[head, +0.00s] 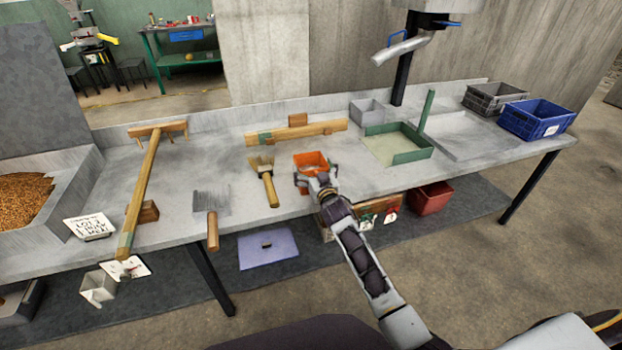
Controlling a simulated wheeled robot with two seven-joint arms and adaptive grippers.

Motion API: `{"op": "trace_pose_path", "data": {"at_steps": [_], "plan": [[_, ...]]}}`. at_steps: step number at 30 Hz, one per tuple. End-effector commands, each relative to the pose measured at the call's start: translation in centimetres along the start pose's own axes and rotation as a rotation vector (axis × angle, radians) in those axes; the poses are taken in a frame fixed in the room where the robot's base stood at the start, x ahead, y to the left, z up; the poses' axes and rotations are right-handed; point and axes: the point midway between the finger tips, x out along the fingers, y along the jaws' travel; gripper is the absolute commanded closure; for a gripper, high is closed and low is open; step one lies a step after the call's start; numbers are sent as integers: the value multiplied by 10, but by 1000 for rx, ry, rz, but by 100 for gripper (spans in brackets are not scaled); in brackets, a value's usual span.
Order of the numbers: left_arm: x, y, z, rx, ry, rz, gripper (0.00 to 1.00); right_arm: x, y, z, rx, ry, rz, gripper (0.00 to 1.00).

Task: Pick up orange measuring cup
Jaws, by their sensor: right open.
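The orange measuring cup (309,158) is a small square-sided orange vessel on the grey counter, near the middle of the head view. My right gripper (316,177) is at the cup's near side, with its fingers spread to the left and right of it. The gripper is open. It partly hides the cup's near wall, and I cannot tell whether the fingers touch the cup. My left gripper is not in view.
A brush (265,182) lies just left of the cup, and a scraper (211,207) farther left. A wooden bar (310,131) lies behind. A green-edged tray (412,156) stands to the right, with blue (538,121) and grey (494,97) crates beyond.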

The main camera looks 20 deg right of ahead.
Motion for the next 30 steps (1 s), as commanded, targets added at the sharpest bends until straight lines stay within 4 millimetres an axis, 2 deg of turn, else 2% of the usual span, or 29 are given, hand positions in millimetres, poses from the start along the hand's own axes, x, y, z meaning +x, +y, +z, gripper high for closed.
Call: {"op": "trace_pose_path", "data": {"at_steps": [8, 11, 26, 30], "plan": [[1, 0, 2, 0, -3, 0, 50, 0, 0, 0, 0, 0, 0, 0], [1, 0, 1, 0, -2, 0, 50, 0, 0, 0, -1, 0, 0, 10], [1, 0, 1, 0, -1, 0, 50, 0, 0, 0, -1, 0, 0, 75], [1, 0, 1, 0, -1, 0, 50, 0, 0, -2, 0, 4, -1, 75]]}}
